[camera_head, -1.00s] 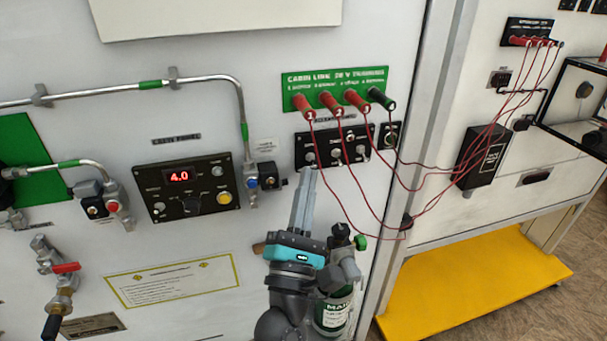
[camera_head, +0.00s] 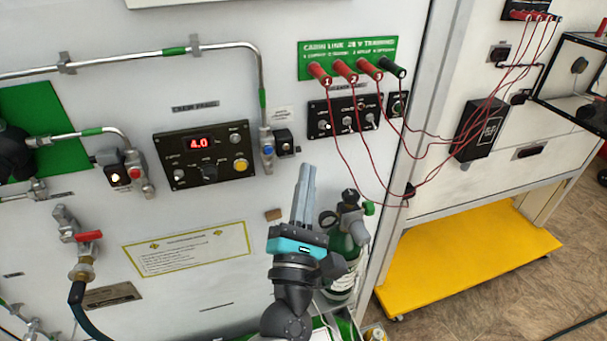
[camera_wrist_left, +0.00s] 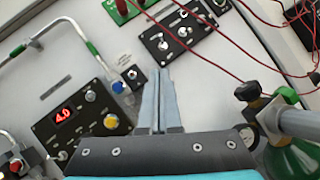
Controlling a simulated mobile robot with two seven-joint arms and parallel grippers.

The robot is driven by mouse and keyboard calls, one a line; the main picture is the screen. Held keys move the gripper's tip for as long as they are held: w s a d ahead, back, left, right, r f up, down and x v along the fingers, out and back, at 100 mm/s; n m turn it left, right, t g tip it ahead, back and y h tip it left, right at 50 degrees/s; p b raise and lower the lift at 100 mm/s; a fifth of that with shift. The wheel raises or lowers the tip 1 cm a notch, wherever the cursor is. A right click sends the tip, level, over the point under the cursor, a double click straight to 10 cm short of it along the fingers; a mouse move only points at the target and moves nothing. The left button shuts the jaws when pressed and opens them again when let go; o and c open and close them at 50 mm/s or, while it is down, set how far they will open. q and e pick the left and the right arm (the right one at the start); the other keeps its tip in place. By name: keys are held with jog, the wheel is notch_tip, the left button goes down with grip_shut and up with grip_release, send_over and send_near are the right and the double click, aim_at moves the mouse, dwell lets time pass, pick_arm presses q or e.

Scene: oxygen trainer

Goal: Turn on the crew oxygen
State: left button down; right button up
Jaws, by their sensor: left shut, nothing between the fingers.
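The black crew panel (camera_head: 206,156) is on the white wall, with a red display reading 4.0, a dark knob, a small silver switch and a lit yellow button (camera_head: 240,165). It also shows at the left of the left wrist view (camera_wrist_left: 80,118). A small black switch box (camera_head: 283,141) sits just right of it, beside a blue-capped valve fitting (camera_head: 267,150). My left gripper (camera_head: 307,170) is shut and empty, pointing up below the black toggle panel (camera_head: 345,117) and right of the crew panel. It touches neither panel that I can see. My right gripper is not in view.
A green oxygen cylinder (camera_head: 346,255) with a valve stands close behind my left gripper. Red and black leads (camera_head: 440,150) hang from the green cabin link plate (camera_head: 347,57) toward a black box. A red-handled valve (camera_head: 87,236) is at left. A yellow platform (camera_head: 465,250) lies low at right.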

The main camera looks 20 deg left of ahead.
pick_arm(q)
jog(key=d+r+b+v, duration=0.1)
jog(key=v, duration=0.7)
jog(key=shift+s+r+b, duration=0.25)
jog(key=shift+s+b, duration=0.05)
jog(key=shift+s, duration=0.05)
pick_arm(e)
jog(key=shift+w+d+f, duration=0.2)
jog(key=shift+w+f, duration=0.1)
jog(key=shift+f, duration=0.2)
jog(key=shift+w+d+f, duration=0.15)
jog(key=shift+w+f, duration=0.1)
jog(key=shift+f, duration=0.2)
pick_arm(q)
jog(key=shift+a, duration=0.1)
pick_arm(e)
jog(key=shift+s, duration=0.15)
